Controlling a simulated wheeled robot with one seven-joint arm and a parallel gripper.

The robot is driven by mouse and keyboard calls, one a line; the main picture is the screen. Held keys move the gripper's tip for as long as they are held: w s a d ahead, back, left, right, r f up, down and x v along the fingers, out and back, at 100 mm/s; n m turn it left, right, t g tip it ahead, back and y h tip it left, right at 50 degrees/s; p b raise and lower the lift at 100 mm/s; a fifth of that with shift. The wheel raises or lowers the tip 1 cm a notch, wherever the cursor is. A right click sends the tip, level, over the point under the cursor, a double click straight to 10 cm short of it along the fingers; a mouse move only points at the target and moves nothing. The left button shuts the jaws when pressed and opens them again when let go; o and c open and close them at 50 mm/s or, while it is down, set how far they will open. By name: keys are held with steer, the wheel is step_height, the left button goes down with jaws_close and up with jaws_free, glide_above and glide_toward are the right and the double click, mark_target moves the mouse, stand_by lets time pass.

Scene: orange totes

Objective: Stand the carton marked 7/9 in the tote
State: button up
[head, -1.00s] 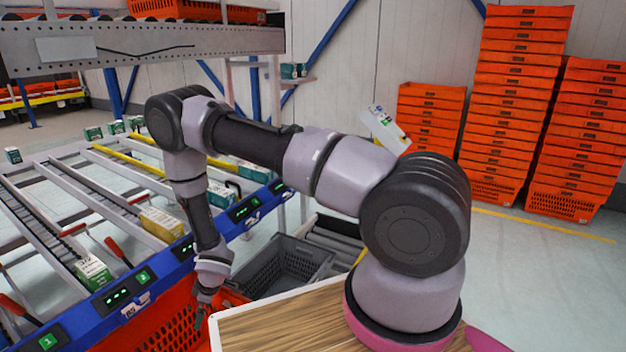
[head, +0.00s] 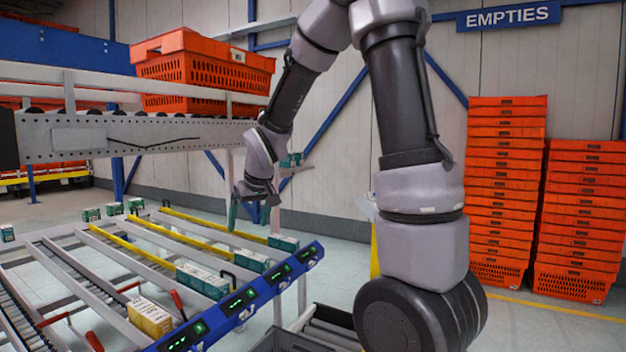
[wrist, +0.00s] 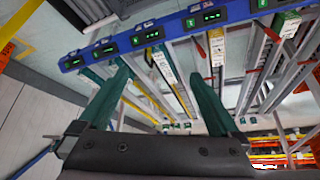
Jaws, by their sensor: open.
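My gripper (head: 248,216) is raised above the far end of the sloped flow rack, its two teal fingers apart and empty, pointing down. In the wrist view the open fingers (wrist: 160,90) frame the rack lanes. Cartons sit at the lanes' front ends: a yellow one (head: 150,316), a teal and white one (head: 203,281), and teal ones (head: 252,261) and (head: 283,242). The wrist view shows a yellow-topped carton (wrist: 217,46), a white and teal carton (wrist: 164,66) and a green-topped carton (wrist: 287,22). No 7/9 mark is legible. An orange tote (head: 200,68) rests on the upper conveyor; its inside is hidden.
A blue rail with green displays (head: 240,301) edges the rack's front. Small cartons (head: 114,209) stand at its back. Stacks of orange totes (head: 507,190) stand at right under an EMPTIES sign (head: 508,16). The upper conveyor (head: 150,135) is left of my gripper.

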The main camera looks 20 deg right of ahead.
steer(key=s+d+r+m, duration=0.2)
steer(key=s+r, duration=0.2)
steer(key=s, duration=0.4)
steer(key=s+d+r+m+t, duration=0.1)
steer(key=s+d+r+m, duration=0.1)
steer(key=s+r, duration=0.3)
steer(key=s+d+r+m, duration=0.2)
steer(key=s+d+r, duration=0.2)
steer(key=s, duration=0.7)
steer(key=shift+r+y, duration=0.4)
steer(key=shift+r, duration=0.1)
